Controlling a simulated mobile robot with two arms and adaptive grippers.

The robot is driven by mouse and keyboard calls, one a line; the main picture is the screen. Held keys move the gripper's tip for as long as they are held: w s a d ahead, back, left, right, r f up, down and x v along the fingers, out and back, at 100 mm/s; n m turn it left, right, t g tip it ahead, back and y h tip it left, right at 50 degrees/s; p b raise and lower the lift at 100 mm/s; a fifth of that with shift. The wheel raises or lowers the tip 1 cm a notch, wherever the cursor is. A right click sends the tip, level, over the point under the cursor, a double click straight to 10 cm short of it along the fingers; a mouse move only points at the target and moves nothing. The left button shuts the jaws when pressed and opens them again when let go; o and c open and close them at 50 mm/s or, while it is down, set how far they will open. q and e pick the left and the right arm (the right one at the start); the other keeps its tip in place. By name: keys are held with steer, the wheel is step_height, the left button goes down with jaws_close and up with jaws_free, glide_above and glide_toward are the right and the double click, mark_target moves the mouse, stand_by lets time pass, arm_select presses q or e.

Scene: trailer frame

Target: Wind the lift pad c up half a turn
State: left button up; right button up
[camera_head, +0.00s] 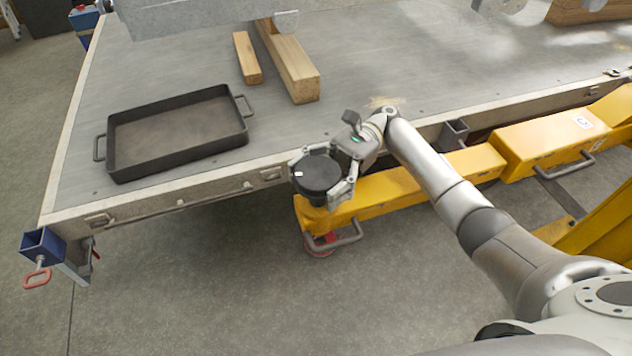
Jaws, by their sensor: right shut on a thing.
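The lift pad c (314,179) is a black round disc with a small white mark, at the end of a yellow lift arm (390,188). A white label that looks like a "C" shows on that arm's thicker part. My right gripper (321,174) is shut on the pad, with its fingers on either side of the rim. The pad sits beside the trailer frame's edge, and I cannot tell the gap between its top and the frame. The pad's screw is mostly hidden below the disc. My left gripper is out of view.
The trailer deck (205,193) fills the upper part of the view. On it are a black tray (172,132) and wooden beams (290,68). A blue bracket with a red handle (37,278) is at the front left corner. The floor (220,290) in front is clear.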

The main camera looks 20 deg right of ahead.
steer(key=shift+s+f+n+g+h, duration=0.1)
steer(key=shift+f+n+g+h, duration=0.15)
steer(key=shift+n+g, duration=0.2)
steer(key=o, duration=1)
steer(key=shift+r, duration=0.1)
steer(key=shift+o, duration=0.2)
steer(key=shift+r, duration=0.1)
step_height(320, 180, up, 10)
steer(key=shift+f, duration=0.1)
